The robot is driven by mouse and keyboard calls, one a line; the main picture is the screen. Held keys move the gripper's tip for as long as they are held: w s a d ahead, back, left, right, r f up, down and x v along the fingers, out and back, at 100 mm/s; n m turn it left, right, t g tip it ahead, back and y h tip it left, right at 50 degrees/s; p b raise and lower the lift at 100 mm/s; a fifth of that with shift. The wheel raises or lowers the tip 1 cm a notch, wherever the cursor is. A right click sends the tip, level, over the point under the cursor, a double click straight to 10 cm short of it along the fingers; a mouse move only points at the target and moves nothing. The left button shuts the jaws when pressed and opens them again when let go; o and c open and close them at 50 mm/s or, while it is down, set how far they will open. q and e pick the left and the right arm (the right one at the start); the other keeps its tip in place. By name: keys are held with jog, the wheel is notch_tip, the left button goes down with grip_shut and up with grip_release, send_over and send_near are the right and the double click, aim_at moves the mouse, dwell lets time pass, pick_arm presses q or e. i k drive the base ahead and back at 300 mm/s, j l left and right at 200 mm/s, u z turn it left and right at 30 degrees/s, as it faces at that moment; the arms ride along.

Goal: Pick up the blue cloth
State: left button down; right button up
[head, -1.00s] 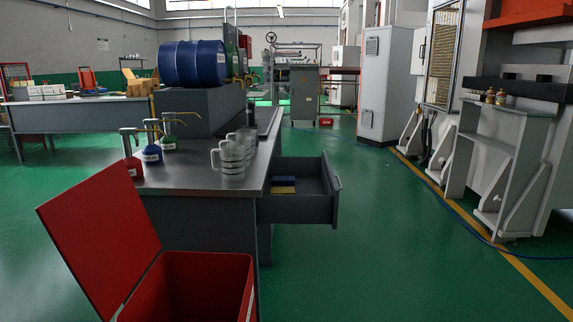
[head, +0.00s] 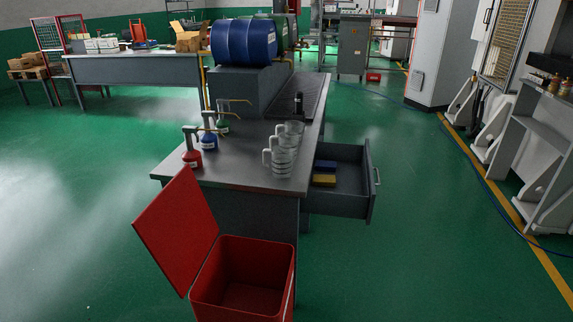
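A small blue item (head: 326,165), which looks like a folded blue cloth, lies in the open drawer (head: 352,203) on the right side of the workbench. A yellow item (head: 323,180) lies in front of it in the same drawer. They are too small to tell their material for sure. Neither of my grippers is in view.
The grey bench (head: 240,178) carries oil cans (head: 192,158), clear measuring jugs (head: 280,160) and a blue drum (head: 243,41) on a raised block. A red bin (head: 243,268) with its lid open stands in front of the bench. Green floor (head: 420,230) is free to the right.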

aim_at(325, 166)
jog(key=i+l+u, duration=0.2)
jog(key=u, duration=0.15)
jog(key=i+l+u, duration=0.15)
jog(key=l+u, duration=0.2)
jog(key=i+l+u, duration=0.1)
jog(key=l+u, duration=0.2)
